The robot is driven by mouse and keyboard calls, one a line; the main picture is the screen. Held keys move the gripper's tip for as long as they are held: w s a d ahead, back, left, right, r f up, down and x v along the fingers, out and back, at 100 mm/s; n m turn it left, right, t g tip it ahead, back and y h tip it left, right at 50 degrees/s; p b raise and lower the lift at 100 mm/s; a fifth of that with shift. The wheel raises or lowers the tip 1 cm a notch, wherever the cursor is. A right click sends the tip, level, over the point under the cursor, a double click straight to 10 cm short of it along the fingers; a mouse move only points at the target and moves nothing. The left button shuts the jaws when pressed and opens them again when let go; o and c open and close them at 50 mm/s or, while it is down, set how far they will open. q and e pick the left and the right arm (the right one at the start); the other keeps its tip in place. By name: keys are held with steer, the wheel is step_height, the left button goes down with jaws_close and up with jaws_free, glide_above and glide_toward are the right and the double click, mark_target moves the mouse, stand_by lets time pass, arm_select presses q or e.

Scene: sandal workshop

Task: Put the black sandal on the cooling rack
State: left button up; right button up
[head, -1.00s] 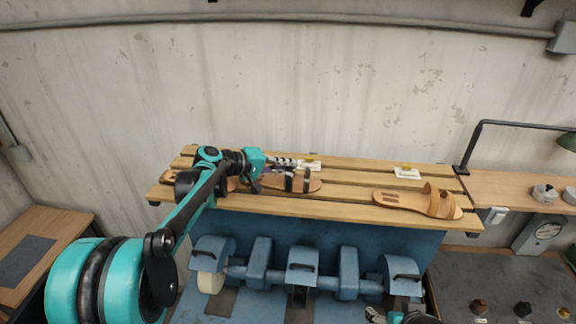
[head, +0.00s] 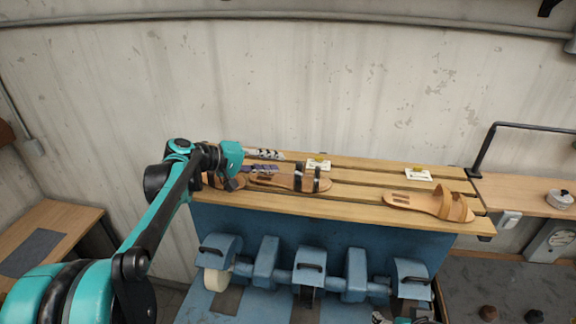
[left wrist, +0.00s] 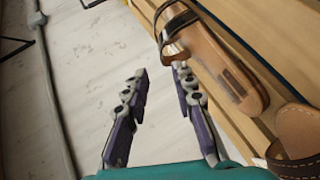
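The black sandal (head: 268,181), with dark straps over a tan sole, lies on the middle of the slatted wooden cooling rack (head: 365,210). In the left wrist view the black sandal (left wrist: 215,62) lies at the upper right, with its strap close beyond one fingertip. My left gripper (head: 277,162) is at the rack's back left, beside the sandal's left half. Its two fingers are spread with nothing between them in the left wrist view (left wrist: 160,75). My right gripper (head: 380,317) barely shows at the bottom edge; its fingers are mostly cut off.
A tan sandal (head: 410,200) lies at the rack's right. A brown sandal (head: 222,182) at the left is partly hidden by my arm. White cards (head: 318,165) stand along the back. Blue machinery (head: 310,265) is below. Bare slats lie between the black and tan sandals.

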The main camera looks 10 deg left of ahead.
arm_select(q)
steer(key=s+d+f+m+g+y, duration=0.1)
steer(key=s+d+f+y, duration=0.2)
steer(key=s, duration=0.6)
steer(key=s+f+m+g+y, duration=0.1)
steer(key=s+f+y, duration=0.3)
steer(key=s, duration=0.5)
steer(key=s+a+f+m+y, duration=0.3)
steer(key=s+a+f, duration=0.1)
steer(key=s+f, duration=0.6)
steer(key=shift+s+f+m+t+y, duration=0.3)
steer(key=shift+s+t+y, duration=0.1)
steer(key=shift+s, duration=0.55)
step_height(320, 180, down, 26)
steer(key=b, duration=2.6)
steer(key=shift+f+b, duration=0.2)
steer(key=shift+b, duration=0.2)
